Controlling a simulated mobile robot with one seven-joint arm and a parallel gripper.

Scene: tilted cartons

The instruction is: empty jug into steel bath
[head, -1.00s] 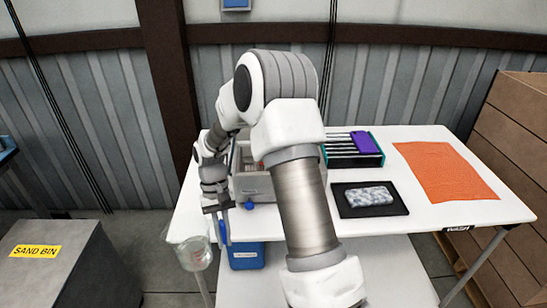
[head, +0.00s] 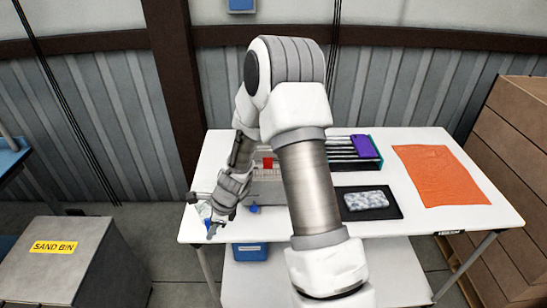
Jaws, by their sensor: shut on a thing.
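My gripper (head: 207,215) is over the left end of the white table, seen from behind and partly covered by my own wrist. It is shut on the jug (head: 204,211), a clear vessel of which only a small pale-blue part shows. The jug's tilt and contents cannot be made out. The steel bath (head: 268,194) is a grey metal box on the table, to the right of the gripper, with a blue knob (head: 254,209) at its front. Something red shows at its top. My arm hides much of the bath. The gripper is apart from it.
On the white table (head: 440,212) are a black tray (head: 396,211) with a mottled pad, a rack with a purple item (head: 362,147), and an orange cloth (head: 437,174). A blue container (head: 250,252) is below.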

